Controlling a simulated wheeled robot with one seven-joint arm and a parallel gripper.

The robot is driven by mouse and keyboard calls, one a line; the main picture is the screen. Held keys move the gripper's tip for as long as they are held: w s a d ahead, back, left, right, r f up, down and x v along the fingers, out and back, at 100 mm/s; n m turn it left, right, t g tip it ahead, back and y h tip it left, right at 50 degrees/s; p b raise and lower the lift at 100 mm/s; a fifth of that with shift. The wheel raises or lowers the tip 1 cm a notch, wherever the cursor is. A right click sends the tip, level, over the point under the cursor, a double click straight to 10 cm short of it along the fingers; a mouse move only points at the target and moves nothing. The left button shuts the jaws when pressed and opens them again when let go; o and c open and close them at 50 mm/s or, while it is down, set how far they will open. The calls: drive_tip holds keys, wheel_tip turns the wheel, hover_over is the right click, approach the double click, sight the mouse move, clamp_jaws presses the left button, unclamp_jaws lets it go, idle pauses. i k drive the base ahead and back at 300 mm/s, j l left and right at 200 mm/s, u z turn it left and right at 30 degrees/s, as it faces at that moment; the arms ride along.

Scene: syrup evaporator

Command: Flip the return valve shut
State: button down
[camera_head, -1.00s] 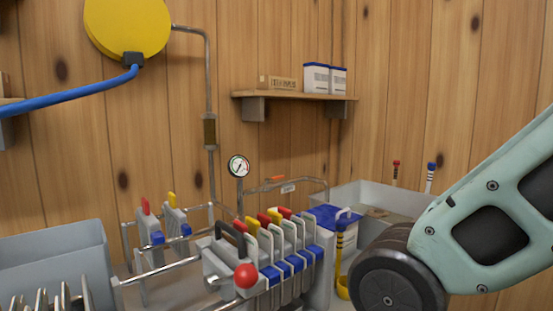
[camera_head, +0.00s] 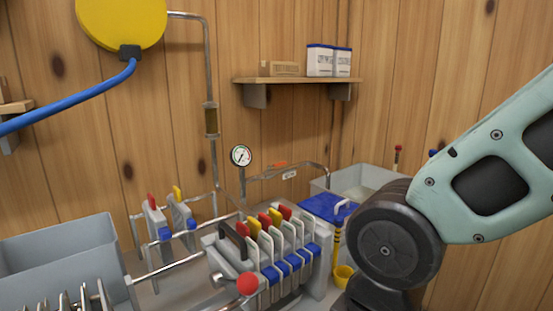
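A small orange lever (camera_head: 279,164) lies along a thin metal pipe (camera_head: 255,178) on the back wall, right of the round gauge (camera_head: 241,155). I take it for the return valve's handle. A small pale tag (camera_head: 289,175) sits just below it; its writing is too small to read. The lever looks nearly in line with the pipe, but I cannot tell how far it is turned. My pale green arm reaches in from the right, and its dark joint stands right of and nearer than the lever. My gripper is out of view.
A filter press with coloured-tab plates (camera_head: 272,253) and a red ball handle (camera_head: 248,283) stands in front of the pipe. A blue-lidded container (camera_head: 325,207) and grey basin (camera_head: 362,179) are to the right. A shelf (camera_head: 290,80) hangs above; a grey bin (camera_head: 60,259) stands left.

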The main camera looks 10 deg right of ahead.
sight(280, 164)
drive_tip(key=i+l+u, duration=0.25)
drive_tip(key=i+l, duration=0.15)
drive_tip(key=l, duration=0.25)
drive_tip(key=i+l+u, duration=0.25)
drive_tip(key=l, duration=0.45)
drive_tip(key=i+l+u, duration=0.1)
drive_tip(key=i+l, duration=0.15)
drive_tip(key=i+l+u, duration=0.15)
drive_tip(key=l, duration=0.35)
drive_tip(key=i+l+u, duration=0.1)
drive_tip(key=l, duration=0.3)
drive_tip(key=i+l+u, duration=0.1)
drive_tip(key=l, duration=0.3)
